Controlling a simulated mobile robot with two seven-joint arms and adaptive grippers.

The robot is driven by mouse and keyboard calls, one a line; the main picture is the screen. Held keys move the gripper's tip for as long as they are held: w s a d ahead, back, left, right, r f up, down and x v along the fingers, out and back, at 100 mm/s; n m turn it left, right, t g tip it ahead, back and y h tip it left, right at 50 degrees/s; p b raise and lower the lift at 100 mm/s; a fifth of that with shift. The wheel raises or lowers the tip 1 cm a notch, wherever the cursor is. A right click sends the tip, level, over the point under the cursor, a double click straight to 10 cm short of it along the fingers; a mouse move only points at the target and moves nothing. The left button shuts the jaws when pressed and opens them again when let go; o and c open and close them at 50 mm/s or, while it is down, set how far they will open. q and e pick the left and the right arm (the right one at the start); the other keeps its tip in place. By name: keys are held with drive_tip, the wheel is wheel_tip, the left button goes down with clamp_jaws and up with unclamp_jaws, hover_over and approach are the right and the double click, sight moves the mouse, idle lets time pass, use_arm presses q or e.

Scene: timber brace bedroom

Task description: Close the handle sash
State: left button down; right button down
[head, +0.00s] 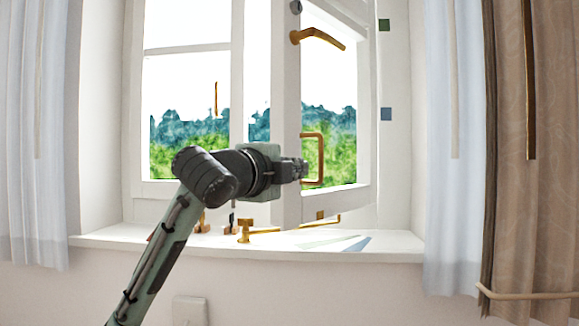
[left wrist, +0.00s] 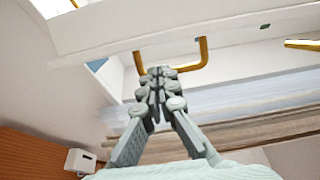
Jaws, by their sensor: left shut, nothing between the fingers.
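The handle sash (head: 287,120) is the right-hand white window sash. It stands swung open into the room, its free edge nearer me than its right side. A brass D-shaped pull (head: 321,160) is on it, with a brass lever handle (head: 320,38) higher up. My left gripper (head: 303,169) is shut and empty, with its tips beside the pull. In the left wrist view, the shut fingertips (left wrist: 160,73) are near the left leg of the pull (left wrist: 205,55); I cannot tell whether they touch. My right gripper is not in view.
The white sill (head: 385,246) runs below the window, with brass stays (head: 262,231) low on the frame. A pale curtain (head: 455,150) and a brown curtain (head: 545,150) hang at the right, and another pale curtain (head: 35,150) at the left.

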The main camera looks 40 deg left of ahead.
use_arm(q)
drive_tip(key=shift+a, duration=0.95)
drive_tip(key=shift+a, duration=0.1)
